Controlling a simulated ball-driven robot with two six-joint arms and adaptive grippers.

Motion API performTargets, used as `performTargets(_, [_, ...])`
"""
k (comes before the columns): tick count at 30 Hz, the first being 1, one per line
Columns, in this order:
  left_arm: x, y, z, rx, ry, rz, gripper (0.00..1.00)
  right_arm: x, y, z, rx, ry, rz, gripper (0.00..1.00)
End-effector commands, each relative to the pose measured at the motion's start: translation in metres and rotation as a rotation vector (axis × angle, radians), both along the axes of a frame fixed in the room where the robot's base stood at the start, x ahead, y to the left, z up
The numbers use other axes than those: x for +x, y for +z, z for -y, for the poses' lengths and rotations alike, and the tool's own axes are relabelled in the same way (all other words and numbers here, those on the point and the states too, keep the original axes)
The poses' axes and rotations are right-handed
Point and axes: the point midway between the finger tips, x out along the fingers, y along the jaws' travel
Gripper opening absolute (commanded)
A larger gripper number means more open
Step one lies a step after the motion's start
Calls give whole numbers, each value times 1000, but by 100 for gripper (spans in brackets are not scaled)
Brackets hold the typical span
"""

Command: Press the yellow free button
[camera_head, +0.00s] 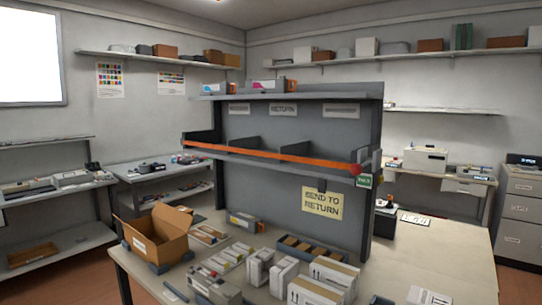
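I cannot make out a yellow button in the head view. A small green tag (365,181) with light lettering too small to read sits at the right end of the shelf unit. A round red knob (355,169) is just above and left of it, at the end of an orange strip (270,154) along the shelf edge. A yellow sign (322,203) reading "SEND TO RETURN" is on the grey panel below. Neither of my grippers is in view.
The table (450,262) holds an open cardboard box (157,236), several white cartons (283,277) and cartridges along its front. A dark tray (311,250) lies by the panel. The table's right part is mostly clear. A grey cabinet (521,215) stands far right.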

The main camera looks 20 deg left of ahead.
Motion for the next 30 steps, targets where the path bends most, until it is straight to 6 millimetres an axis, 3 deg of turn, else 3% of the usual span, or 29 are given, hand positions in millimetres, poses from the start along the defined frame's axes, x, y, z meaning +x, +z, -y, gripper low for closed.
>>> performTargets(6, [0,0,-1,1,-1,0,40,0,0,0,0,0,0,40])
performTargets(15, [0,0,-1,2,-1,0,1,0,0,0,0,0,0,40])
performTargets(30, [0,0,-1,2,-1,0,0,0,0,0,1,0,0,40])
